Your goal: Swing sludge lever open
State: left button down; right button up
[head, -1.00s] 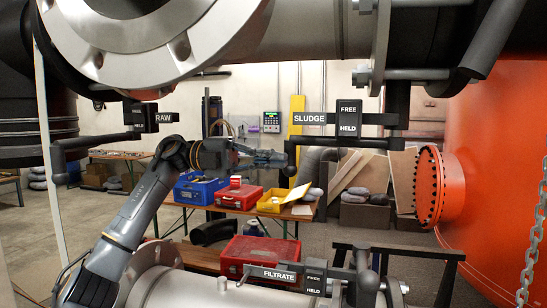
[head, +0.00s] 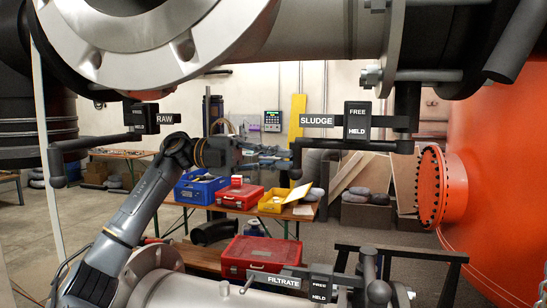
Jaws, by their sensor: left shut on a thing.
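The sludge lever (head: 350,144) is a black bar beneath the SLUDGE label (head: 317,121) and the FREE/HELD plate (head: 357,120). It runs left from a dark upright post under the upper pipe and ends in a downturned handle with a round knob (head: 296,173). The bar lies level, just below the HELD side of the plate. My left gripper (head: 289,160) reaches in from the left and is shut on the lever's downturned handle, just above the knob. The fingertips are small and partly lost against the background. My right gripper is not in view.
A large flanged pipe (head: 300,38) spans the top. The RAW lever (head: 95,142) hangs at left, and the FILTRATE lever (head: 290,270) sits below over a lower pipe. An orange tank (head: 500,190) stands at right. A table with blue, red and yellow boxes is behind.

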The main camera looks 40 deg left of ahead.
pick_arm(q)
jog(key=v, duration=0.7)
jog(key=shift+a, duration=0.35)
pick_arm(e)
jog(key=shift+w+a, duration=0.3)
pick_arm(q)
jog(key=shift+s+d, duration=0.1)
jog(key=shift+d, duration=0.1)
